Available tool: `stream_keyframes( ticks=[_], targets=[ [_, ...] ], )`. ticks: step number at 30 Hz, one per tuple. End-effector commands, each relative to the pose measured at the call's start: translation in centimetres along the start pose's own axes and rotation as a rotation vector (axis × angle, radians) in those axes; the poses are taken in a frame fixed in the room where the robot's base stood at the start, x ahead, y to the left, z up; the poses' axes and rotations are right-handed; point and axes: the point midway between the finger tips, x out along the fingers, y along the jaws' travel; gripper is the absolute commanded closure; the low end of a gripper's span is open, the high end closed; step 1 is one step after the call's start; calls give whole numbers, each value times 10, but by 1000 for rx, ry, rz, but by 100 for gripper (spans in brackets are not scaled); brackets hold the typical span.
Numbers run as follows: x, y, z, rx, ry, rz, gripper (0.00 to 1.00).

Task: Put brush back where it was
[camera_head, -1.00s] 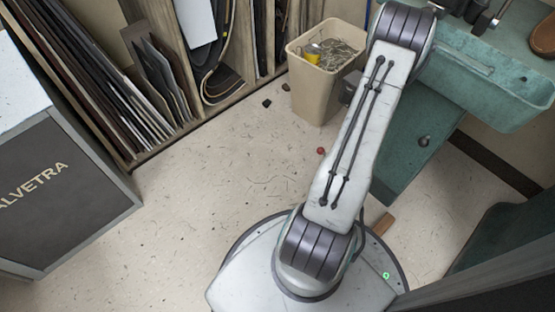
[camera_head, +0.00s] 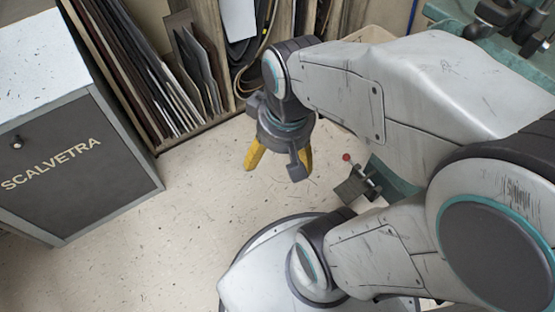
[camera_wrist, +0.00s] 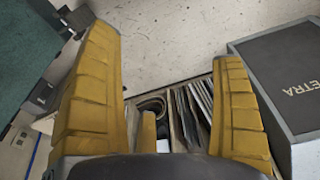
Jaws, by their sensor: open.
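In the wrist view my gripper (camera_wrist: 168,55) is open, with nothing held between the fingertips. A small yellow piece shows low between the fingers there; I cannot tell what it is. I cannot make out a brush in either view now. My arm hides much of the right side in the head view.
A dark cabinet (camera_head: 75,170) marked SCALVETRA stands at left. A rack of upright sheets (camera_head: 190,75) stands behind the gripper. A beige bin (camera_head: 372,34) is mostly hidden behind my arm. A small red ball (camera_head: 346,157) shows near teal machinery (camera_head: 392,178). The front-left floor (camera_head: 165,235) is clear.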

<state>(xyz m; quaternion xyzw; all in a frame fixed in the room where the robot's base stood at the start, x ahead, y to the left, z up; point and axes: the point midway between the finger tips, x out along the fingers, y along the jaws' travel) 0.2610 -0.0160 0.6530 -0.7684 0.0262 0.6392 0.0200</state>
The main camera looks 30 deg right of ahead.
Motion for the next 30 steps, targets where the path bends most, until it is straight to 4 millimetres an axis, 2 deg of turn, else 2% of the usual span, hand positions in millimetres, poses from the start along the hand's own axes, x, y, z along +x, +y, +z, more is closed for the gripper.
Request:
stream_keyframes(
  ticks=[6, 20, 23, 26, 30],
  targets=[
    [-7, -14, 20, -65, 11, -14, 13],
    [-12, -15, 21, -71, 11, -15, 13],
    [-24, -15, 19, -71, 12, -15, 13],
    [-45, -14, 15, -71, 13, -15, 13],
    [-83, -14, 8, -72, 16, -15, 13]
  ],
)
